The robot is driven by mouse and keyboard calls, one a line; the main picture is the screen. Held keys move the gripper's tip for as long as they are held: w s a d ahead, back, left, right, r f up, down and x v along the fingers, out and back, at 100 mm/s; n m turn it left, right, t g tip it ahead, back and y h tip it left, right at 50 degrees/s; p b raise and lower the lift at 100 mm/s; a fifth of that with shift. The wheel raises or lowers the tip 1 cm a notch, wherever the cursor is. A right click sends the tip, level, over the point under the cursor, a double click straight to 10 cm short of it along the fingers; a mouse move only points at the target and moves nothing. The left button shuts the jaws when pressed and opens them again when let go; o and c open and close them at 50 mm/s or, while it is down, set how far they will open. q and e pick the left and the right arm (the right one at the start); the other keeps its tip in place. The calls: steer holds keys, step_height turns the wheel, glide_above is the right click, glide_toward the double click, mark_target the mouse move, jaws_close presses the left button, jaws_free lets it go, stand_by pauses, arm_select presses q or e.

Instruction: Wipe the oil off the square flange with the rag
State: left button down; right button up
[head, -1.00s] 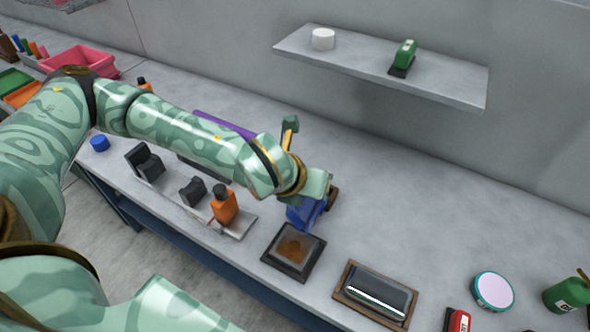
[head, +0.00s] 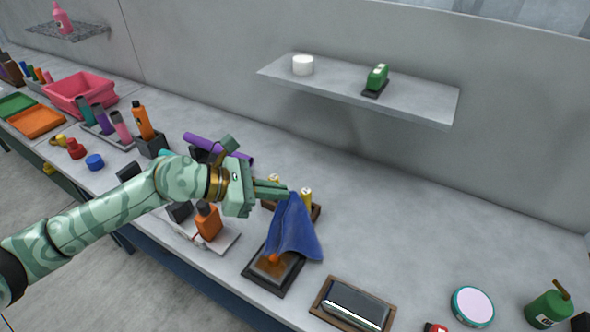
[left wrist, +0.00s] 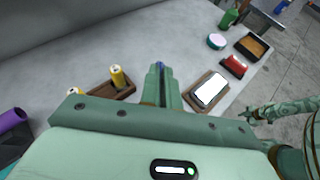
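The square flange (head: 262,283) is a dark square plate with a brown oil patch (head: 270,267) on its face, lying near the bench's front edge. The blue rag (head: 294,235) hangs from my left gripper (head: 284,190), which is shut on its top corner. The rag drapes down over the flange's back right part; whether its lower edge touches is unclear. In the left wrist view the closed fingers (left wrist: 160,72) show only a sliver of blue, and the flange is hidden. My right arm shows at the right of that view, its gripper (left wrist: 247,114) small and unclear.
A wooden tray with a glossy dark block (head: 352,305) lies right of the flange. An orange bottle (head: 208,222) stands to the left. A wooden holder with yellow-topped items (head: 307,197) is just behind the rag. The bench behind, below the shelf (head: 425,102), is clear.

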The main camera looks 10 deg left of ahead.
arm_select(q)
steer(key=s+a+f+g+y, duration=0.2)
steer(key=a+f+y, duration=0.2)
steer(key=a+f, duration=0.1)
steer(key=shift+s+a+f+n+g, duration=0.25)
steer(key=shift+a+f+n+g, duration=0.1)
steer(key=shift+f, duration=0.25)
steer(key=c, duration=0.6)
jaws_free()
steer(key=shift+f, duration=0.1)
step_height(320, 180, down, 4)
steer(key=b, duration=0.2)
steer(key=shift+b, duration=0.3)
steer(key=shift+c, duration=0.2)
jaws_close()
